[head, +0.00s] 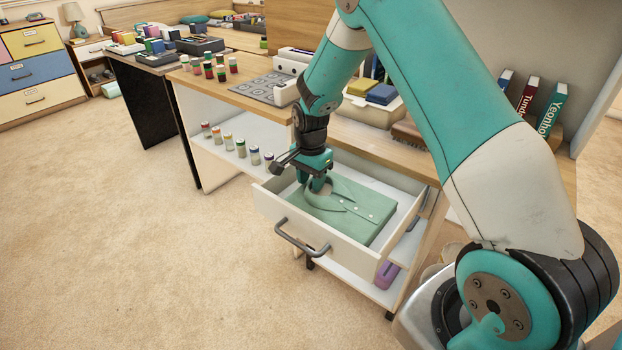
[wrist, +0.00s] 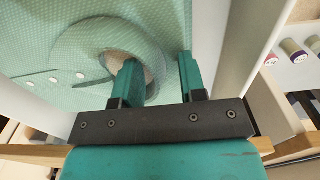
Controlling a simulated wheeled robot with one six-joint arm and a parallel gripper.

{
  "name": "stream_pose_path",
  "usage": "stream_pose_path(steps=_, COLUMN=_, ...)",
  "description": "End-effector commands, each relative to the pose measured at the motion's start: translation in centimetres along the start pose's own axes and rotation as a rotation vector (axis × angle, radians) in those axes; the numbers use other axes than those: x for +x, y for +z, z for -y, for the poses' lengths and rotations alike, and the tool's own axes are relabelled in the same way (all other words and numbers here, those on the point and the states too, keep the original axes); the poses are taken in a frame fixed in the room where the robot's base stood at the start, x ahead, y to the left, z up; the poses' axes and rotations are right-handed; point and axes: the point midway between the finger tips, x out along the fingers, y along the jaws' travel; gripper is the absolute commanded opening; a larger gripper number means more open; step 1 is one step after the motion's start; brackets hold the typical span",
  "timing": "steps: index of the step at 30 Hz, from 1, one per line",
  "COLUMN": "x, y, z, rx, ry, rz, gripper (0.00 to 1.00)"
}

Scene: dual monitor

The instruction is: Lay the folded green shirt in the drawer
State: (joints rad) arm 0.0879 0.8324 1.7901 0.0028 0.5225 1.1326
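The folded green shirt (head: 352,208) lies flat in the open white drawer (head: 325,240), collar toward the left end in the head view. Its buttons and round collar also show in the wrist view (wrist: 55,78). My gripper (head: 316,186) is down inside the drawer at the collar. In the wrist view my gripper (wrist: 160,68) has its two fingers apart, one over the collar opening and one beside the collar's outer edge. Part of the collar shows between them, and I cannot tell whether the fingers touch it. The drawer has a grey bar handle (head: 300,238) in front.
A wooden desk top (head: 240,98) runs behind the drawer, with a bin of folded cloths (head: 370,103) on it. Small jars (head: 241,148) line a shelf left of the drawer. Books (head: 527,97) stand at right. The carpet (head: 150,250) in front is clear.

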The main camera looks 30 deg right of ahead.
Motion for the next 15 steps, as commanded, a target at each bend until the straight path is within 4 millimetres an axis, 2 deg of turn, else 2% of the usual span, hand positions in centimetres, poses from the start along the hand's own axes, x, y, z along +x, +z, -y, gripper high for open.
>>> stream_pose_path(steps=5, x=-1.1, y=0.0, z=0.1, rx=0.000, ry=-0.002, rz=-0.001, gripper=0.38)
stream_pose_path(steps=15, x=-8.3, y=0.0, z=0.1, rx=0.000, ry=-0.004, rz=-0.002, gripper=0.38)
